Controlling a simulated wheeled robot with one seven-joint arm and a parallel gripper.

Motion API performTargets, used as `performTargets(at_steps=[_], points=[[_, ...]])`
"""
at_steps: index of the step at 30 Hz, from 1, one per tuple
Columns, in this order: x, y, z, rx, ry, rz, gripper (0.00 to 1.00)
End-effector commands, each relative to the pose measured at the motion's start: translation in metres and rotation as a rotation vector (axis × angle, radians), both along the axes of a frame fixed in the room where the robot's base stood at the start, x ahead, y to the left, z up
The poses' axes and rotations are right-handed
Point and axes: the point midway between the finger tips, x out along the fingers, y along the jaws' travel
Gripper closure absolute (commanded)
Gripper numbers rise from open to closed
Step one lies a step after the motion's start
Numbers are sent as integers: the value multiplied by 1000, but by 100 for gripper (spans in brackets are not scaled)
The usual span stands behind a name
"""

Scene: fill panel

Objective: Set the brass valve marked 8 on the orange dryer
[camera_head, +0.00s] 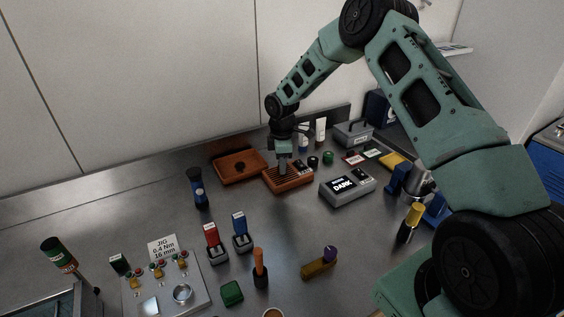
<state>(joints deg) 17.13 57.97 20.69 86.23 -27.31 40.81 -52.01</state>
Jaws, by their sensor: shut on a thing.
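The orange dryer looks to be the slatted orange-brown box (297,184) at the back middle of the bench. My gripper (283,171) points down over its slatted top, at or very near the surface. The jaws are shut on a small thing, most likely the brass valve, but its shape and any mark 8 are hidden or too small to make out. I cannot tell whether the held thing touches the dryer.
A shallow orange-brown tray (222,169) lies left of the dryer. A grey box showing "DARK" (343,186) stands to its right. A black-and-blue bottle (197,188), a red stamp (212,236) and a blue stamp (240,228) stand nearer. A jig panel (200,295) sits front left.

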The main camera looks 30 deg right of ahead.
Motion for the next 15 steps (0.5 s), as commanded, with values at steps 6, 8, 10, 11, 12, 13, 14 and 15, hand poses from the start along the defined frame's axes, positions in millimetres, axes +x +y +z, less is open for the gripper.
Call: performTargets(at_steps=[6, 8, 10, 11, 12, 13, 14, 15], points=[[0, 0, -3, 0, 0, 0, 69], [0, 0, -3, 0, 1, 0, 52], [0, 0, -3, 0, 1, 0, 52], [0, 0, -2, 0, 1, 0, 52], [0, 0, -2, 0, 1, 0, 52], [0, 0, -2, 0, 1, 0, 52], [0, 0, -2, 0, 1, 0, 52], [0, 0, -2, 0, 1, 0, 52]])
